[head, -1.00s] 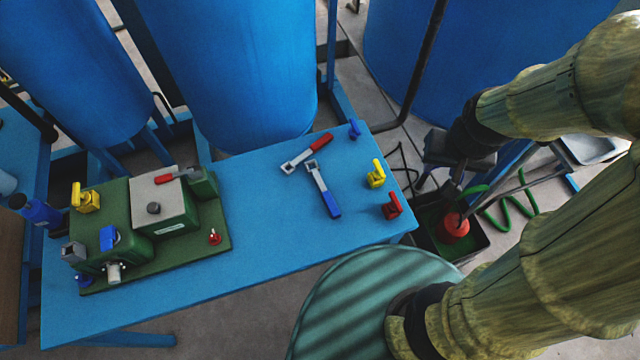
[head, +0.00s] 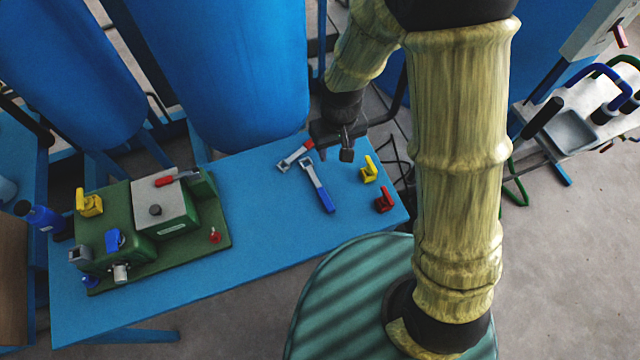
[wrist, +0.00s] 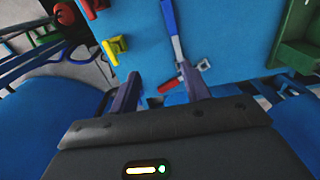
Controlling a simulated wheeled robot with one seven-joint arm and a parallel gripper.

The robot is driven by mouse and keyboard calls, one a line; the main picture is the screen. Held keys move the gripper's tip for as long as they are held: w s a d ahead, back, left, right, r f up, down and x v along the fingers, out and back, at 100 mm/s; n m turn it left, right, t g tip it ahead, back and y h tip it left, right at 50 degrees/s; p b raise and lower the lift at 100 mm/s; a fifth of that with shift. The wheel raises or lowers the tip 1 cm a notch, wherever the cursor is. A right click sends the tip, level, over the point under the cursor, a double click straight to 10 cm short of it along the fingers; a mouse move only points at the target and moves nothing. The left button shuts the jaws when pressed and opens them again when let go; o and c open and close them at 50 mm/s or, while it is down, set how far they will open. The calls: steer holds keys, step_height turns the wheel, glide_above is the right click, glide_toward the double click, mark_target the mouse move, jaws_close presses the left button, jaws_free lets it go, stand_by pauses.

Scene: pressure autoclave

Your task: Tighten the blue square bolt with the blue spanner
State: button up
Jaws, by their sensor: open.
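The blue spanner (head: 319,188) lies on the blue table, its open metal head toward the back and its blue handle toward the front. In the wrist view the spanner (wrist: 171,22) lies ahead of my fingers, at the top. My gripper (head: 337,148) is open and empty above the table's back edge, to the right of the spanner heads. The wrist view shows its two fingers apart (wrist: 158,87).
A red-handled spanner (head: 296,155) lies close to the blue one, behind it. Yellow (head: 369,170) and red (head: 384,199) blocks stand at the table's right end. The green machine (head: 150,220) fills the left part. The middle of the table is clear. Blue tanks (head: 210,70) stand behind.

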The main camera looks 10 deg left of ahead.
steer(key=a, duration=0.1)
steer(key=a+f, duration=0.1)
steer(key=s+a+n, duration=0.1)
steer(key=shift+a+f, duration=0.1)
steer(key=shift+f, duration=0.15)
glide_above(320, 188)
step_height(320, 188, down, 11)
steer(key=shift+s+f+p, duration=0.1)
steer(key=shift+f+p, duration=0.1)
steer(key=shift+p, duration=0.15)
steer(key=shift+f, duration=0.4)
steer(key=shift+f, duration=0.1)
steer(key=shift+f+p, duration=0.5)
steer(key=shift+f, duration=2)
